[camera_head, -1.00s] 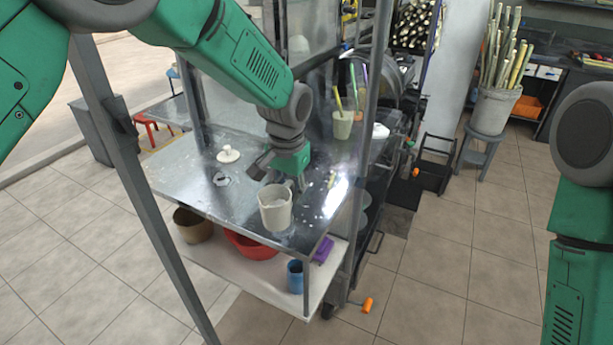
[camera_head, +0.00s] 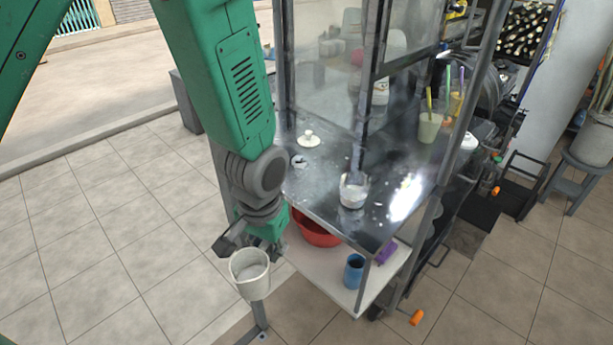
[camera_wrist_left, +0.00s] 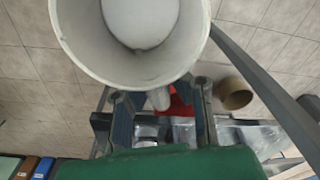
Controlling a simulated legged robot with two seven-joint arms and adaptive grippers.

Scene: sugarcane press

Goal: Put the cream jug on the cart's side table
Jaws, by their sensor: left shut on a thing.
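The cream jug (camera_head: 250,272) is a pale, open-topped vessel with whitish contents. My left gripper (camera_head: 258,246) is shut on it and holds it roughly upright, out in the air beside the cart's left front edge, above the tiled floor. In the left wrist view the jug (camera_wrist_left: 75,45) fills the top, just beyond the gripper fingers (camera_wrist_left: 160,98). The cart's metal top (camera_head: 325,185) is to the right of the jug. My left arm covers part of the cart's left side, and I cannot make out a separate side table. My right gripper is out of view.
A small whitish cup (camera_head: 353,192) and a white lid (camera_head: 308,139) are on the metal top. A green cup (camera_head: 429,127) stands farther back. A red basin (camera_head: 318,232) and a blue cup (camera_head: 354,271) are on the lower shelf. Upright posts frame the cart.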

